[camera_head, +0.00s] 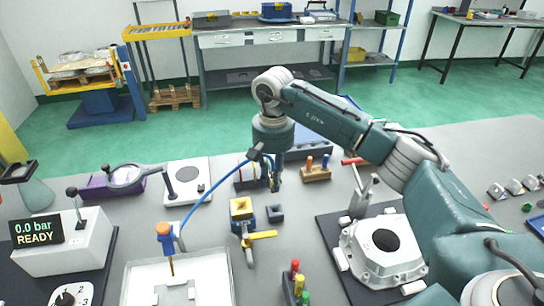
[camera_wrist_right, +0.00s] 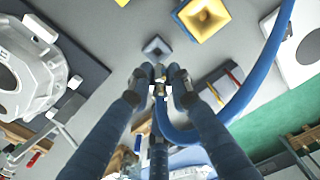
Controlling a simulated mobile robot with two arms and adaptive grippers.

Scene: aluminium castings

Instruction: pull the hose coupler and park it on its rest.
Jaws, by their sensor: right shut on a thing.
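My right gripper (camera_head: 274,182) hangs above the middle of the bench, pointing down. In the right wrist view its fingers (camera_wrist_right: 160,84) are closed on the small metallic hose coupler (camera_wrist_right: 159,90), mostly hidden between them. A blue hose (camera_head: 213,188) loops from the gripper down to an orange-topped fitting (camera_head: 164,231). A yellow square socket (camera_head: 241,205) on a blue body with a yellow lever (camera_head: 262,235) stands below the gripper, apart from it. Beside it is a small dark block with a square recess (camera_head: 275,213), also in the right wrist view (camera_wrist_right: 156,47). My left gripper is not visible.
A grey box with a display (camera_head: 36,230) reads "0.0 bar READY". A casting (camera_head: 383,250) sits on a dark mat at right. A wooden block with coloured pegs (camera_head: 316,173) and a red-handled tool (camera_head: 353,162) lie behind. A white tray (camera_head: 210,268) is at front left.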

